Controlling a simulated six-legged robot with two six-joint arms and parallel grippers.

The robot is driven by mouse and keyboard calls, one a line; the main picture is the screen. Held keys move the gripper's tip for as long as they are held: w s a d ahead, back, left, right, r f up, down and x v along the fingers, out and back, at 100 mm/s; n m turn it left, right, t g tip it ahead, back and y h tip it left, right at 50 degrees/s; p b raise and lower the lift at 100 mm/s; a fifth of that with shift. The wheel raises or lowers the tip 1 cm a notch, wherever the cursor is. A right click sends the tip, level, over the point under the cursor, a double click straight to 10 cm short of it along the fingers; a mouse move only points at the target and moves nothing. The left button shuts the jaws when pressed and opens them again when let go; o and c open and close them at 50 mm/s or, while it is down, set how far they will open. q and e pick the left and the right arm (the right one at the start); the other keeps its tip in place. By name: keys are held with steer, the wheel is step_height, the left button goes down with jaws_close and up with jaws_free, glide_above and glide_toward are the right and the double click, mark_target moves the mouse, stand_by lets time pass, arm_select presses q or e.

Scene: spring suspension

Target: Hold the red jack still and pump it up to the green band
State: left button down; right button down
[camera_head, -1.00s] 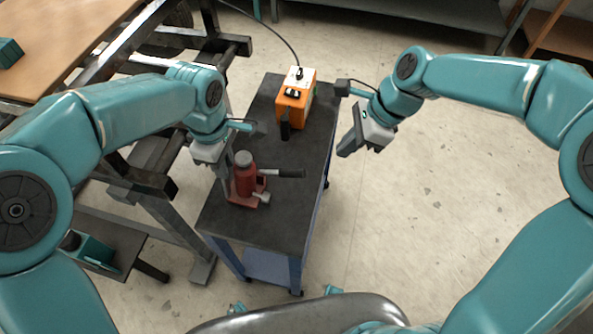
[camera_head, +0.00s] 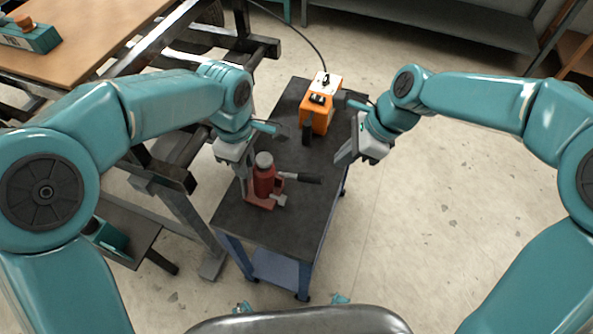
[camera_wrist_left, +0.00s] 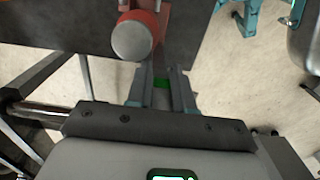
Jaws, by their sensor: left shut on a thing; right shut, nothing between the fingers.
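The red jack (camera_head: 264,182) stands upright on the dark top of a small cart, with a round grey cap and a black pump handle (camera_head: 304,178) pointing right. It also shows in the left wrist view (camera_wrist_left: 150,22), cap toward me. My left gripper (camera_head: 243,188) is at the jack's left side, shut on the jack; the exact grip spot is partly hidden. Its fingers show in the wrist view (camera_wrist_left: 161,95), with a small green patch between them that I cannot identify. My right gripper (camera_head: 344,158) is shut and empty, above and right of the handle, apart from it.
An orange box (camera_head: 316,117) with a white top and a cable stands behind the jack on the cart top (camera_head: 262,230). A wooden-topped bench (camera_head: 75,50) is at the left. Floor (camera_head: 430,220) right of the cart is clear.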

steer(key=shift+a+f, duration=0.2)
steer(key=shift+a, duration=0.3)
steer(key=shift+w, duration=0.1)
